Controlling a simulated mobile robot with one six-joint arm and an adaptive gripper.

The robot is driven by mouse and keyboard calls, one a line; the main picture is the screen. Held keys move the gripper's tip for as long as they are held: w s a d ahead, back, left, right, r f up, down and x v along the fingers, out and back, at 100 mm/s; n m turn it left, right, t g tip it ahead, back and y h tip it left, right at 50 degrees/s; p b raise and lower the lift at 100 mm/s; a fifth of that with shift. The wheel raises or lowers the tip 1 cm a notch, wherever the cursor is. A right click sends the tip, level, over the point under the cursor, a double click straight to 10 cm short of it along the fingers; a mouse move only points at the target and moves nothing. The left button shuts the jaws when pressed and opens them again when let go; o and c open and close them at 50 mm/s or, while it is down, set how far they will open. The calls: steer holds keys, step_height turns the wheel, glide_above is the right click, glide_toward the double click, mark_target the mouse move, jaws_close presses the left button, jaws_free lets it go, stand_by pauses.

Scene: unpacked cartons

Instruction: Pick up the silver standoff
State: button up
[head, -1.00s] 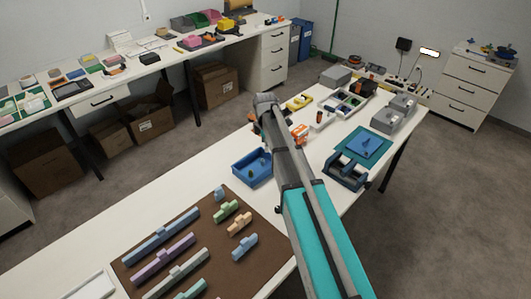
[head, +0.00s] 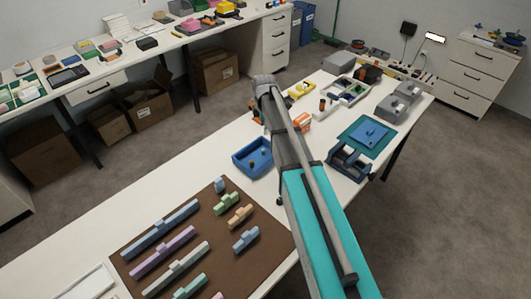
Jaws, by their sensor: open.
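I cannot pick out the silver standoff in the head view. A blue open tray (head: 240,167) stands on the near table and holds a few tiny dark and yellowish pieces, too small to identify. My arm reaches across the table from the lower right, and its grey far end is beyond the tray. The gripper's jaws do not show clearly; the arm seems to hide them. No held object can be seen.
A brown mat (head: 215,243) with pastel bars lies at the near left. An orange box (head: 302,122) is right beside my arm. A green mat (head: 346,137) with a blue plate, a dark blue holder (head: 349,163) and grey blocks (head: 394,106) stand right. Bare table lies left of the tray.

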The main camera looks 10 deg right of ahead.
mark_target(264, 149)
steer(key=shift+w+f+b, duration=0.1)
steer(key=shift+f+b, duration=3.8)
steer(key=shift+f, duration=0.25)
steer(key=shift+a+f+b, duration=0.1)
steer(key=shift+f+b, duration=2.5)
jaws_close()
